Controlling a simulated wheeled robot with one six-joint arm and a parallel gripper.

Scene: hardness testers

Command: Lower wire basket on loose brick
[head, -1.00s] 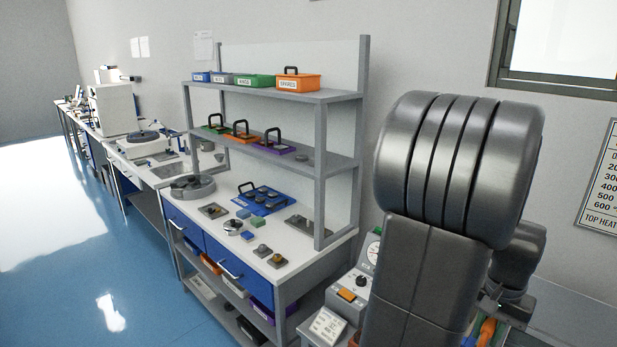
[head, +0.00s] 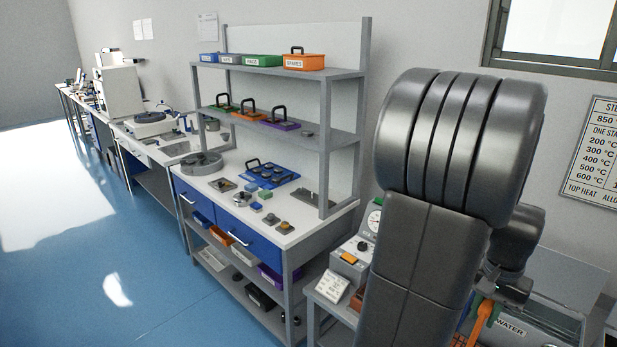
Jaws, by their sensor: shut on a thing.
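My gripper (head: 488,290) is at the lower right, mostly hidden behind my own arm. It is shut on an orange handle (head: 485,318), which seems to belong to the wire basket. A bit of orange mesh (head: 461,341) shows below it at the picture's bottom edge; the rest of the basket is hidden or cut off. A reddish-brown block (head: 357,301), perhaps a brick, shows in part left of my arm. I cannot tell whether it is the loose brick or whether the basket touches any brick.
A tank marked WATER (head: 510,327) stands right of the handle. A grey instrument with a dial (head: 350,258) and a small white sign (head: 332,287) sit left of my arm. A shelved bench (head: 290,238) stands further left. Blue floor (head: 120,265) is open at left.

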